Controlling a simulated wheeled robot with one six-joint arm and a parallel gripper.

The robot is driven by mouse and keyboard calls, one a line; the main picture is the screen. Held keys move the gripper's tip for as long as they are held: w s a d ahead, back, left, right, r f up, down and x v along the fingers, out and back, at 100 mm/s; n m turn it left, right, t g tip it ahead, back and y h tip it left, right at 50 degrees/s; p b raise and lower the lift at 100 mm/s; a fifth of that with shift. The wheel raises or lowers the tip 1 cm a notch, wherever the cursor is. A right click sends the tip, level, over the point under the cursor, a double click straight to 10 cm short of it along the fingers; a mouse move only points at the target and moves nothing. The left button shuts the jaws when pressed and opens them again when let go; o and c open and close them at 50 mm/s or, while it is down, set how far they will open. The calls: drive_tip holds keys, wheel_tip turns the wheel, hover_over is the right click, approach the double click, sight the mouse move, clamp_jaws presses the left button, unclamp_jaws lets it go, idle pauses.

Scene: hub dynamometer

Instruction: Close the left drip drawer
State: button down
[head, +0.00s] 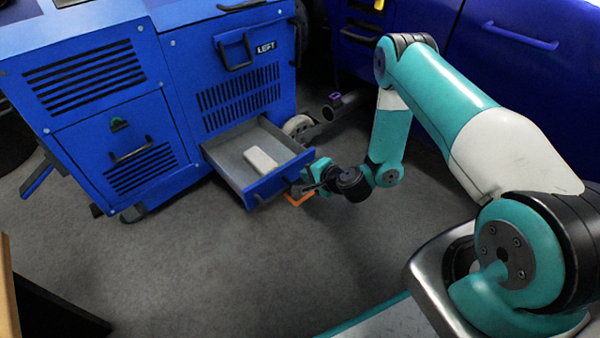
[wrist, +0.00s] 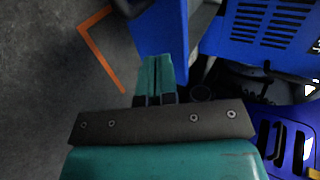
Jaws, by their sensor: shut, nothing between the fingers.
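The left drip drawer (head: 225,172) is pulled out low from the blue cabinet marked LEFT, with its grey inside showing. A pale block (head: 260,159) lies in it. The drawer's blue front (head: 270,188) has a dark handle, partly hidden by my gripper. My gripper (head: 307,186) is shut and empty at the right end of the drawer front, on its outer side. In the wrist view the closed teal fingertips (wrist: 155,60) point at the blue drawer front (wrist: 160,28); I cannot tell whether they touch it. Part of the dark handle (wrist: 132,6) shows at the top.
An orange floor marking (wrist: 98,50) lies below the drawer. A caster wheel (head: 297,125) stands behind the drawer. The grey floor (head: 220,260) in front is clear.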

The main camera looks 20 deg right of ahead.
sight(294, 164)
drive_tip(key=shift+w+a+b, duration=0.3)
drive_tip(key=shift+w, duration=0.6)
drive_tip(key=shift+w+a+b, duration=0.3)
drive_tip(key=shift+w, duration=0.55)
drive_tip(key=shift+r, duration=0.1)
